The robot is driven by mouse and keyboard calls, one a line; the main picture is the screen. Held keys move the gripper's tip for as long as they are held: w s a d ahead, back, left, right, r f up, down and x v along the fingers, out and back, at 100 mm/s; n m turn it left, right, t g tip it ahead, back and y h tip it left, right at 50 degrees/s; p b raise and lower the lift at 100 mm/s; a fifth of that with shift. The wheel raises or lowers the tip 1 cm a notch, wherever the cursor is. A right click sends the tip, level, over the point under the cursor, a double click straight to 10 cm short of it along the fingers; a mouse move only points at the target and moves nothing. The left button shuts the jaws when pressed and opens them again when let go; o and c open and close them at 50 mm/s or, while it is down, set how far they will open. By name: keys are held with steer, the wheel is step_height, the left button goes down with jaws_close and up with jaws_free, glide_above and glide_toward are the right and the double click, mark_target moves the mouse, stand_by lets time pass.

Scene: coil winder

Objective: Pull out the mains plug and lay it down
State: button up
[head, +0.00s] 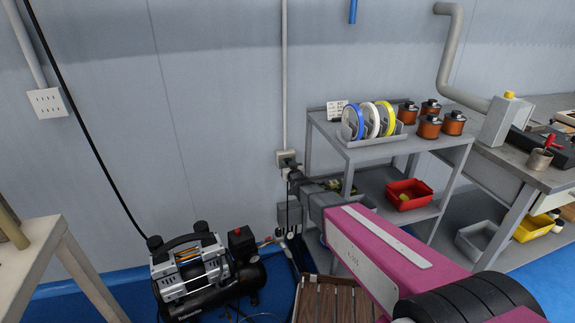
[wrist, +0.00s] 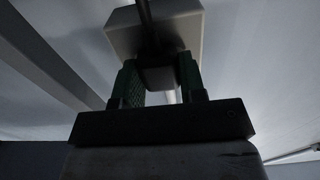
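The dark mains plug (wrist: 158,78) sits at the pale socket box (wrist: 186,38) in the wrist view, its black cable (wrist: 147,20) running across the box. My gripper (wrist: 158,72) has its two green-padded fingers on either side of the plug, close against it; it looks shut on the plug. In the head view my gripper (head: 292,177) is at the wall socket (head: 286,157), just below the conduit. The plug is mostly hidden there by the gripper. No gap between plug and socket can be made out.
A black compressor (head: 205,275) stands on the blue floor to the left below. A grey shelf (head: 385,148) with spools and a red bin (head: 408,194) stands right of the socket. A wooden slatted crate (head: 332,298) is below my arm. Bare wall lies left of the socket.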

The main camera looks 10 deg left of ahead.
jaws_close()
steer(key=shift+s+d, duration=0.1)
steer(key=shift+s, duration=0.1)
steer(key=shift+v, duration=2.8)
